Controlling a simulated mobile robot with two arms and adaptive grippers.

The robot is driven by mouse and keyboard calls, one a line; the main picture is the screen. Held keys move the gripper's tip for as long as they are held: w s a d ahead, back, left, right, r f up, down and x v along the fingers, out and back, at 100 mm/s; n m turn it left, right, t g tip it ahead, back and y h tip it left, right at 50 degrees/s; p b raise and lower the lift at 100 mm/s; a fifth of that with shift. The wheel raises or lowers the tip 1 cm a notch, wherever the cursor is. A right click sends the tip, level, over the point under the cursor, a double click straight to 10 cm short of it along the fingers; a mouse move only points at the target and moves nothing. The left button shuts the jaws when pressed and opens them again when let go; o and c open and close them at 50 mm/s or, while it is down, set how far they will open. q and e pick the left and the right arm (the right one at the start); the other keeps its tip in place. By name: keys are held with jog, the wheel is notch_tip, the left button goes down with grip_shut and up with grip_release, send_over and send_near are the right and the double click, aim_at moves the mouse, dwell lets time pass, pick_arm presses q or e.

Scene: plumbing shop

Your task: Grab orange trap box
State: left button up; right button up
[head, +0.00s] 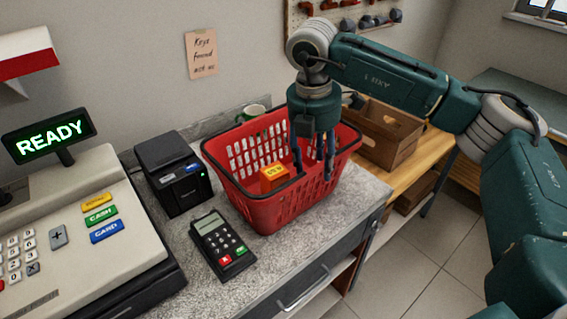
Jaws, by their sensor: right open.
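The orange box (273,178) lies inside the red shopping basket (285,208), toward its left part; its lower part is hidden by the basket wall. The basket stands on the grey speckled counter. My right gripper (314,172) points down into the basket, with its fingers apart and empty, to the right of the orange box. The fingertips are inside the basket's rim, partly in shadow. My left gripper is not in view.
A card terminal (222,245) and a black printer (173,172) stand left of the basket. A cash register (75,240) fills the left side. A wooden crate (388,150) sits on the right.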

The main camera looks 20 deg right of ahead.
jog(key=shift+f, duration=0.2)
grip_shut()
jog(key=shift+r, duration=0.15)
jog(key=shift+w+r, duration=0.1)
jog(key=shift+r, duration=0.05)
